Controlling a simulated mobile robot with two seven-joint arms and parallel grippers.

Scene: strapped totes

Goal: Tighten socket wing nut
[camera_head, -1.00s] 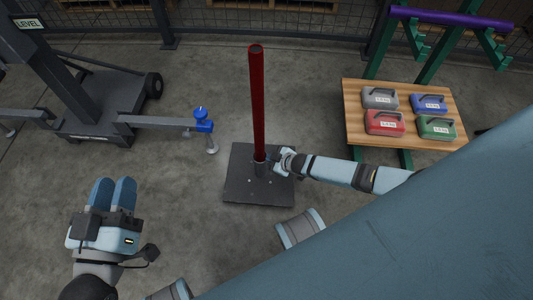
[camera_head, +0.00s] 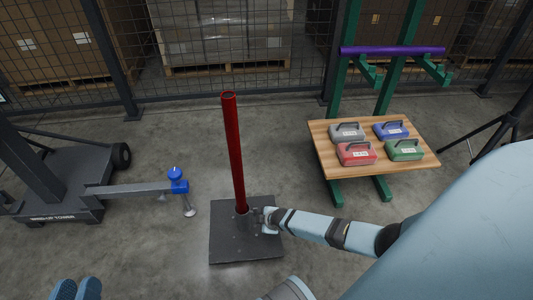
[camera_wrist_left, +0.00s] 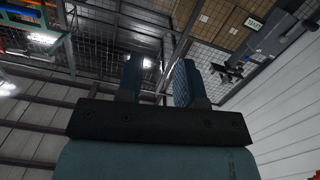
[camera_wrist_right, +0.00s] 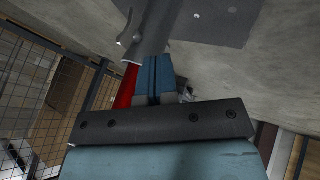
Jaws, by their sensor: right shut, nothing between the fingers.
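A red pole (camera_head: 235,150) stands upright in a short grey socket (camera_head: 243,220) on a dark square base plate (camera_head: 235,248). My right gripper (camera_head: 264,216) is beside the socket on its right, shut and empty. In the right wrist view its closed fingers (camera_wrist_right: 157,70) point at the grey socket (camera_wrist_right: 148,35), with the red pole (camera_wrist_right: 126,86) behind them.
A wooden shelf (camera_head: 325,150) on a green rack at the right holds several coloured weights. A purple bar (camera_head: 392,50) rests above it. Floor between is clear.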

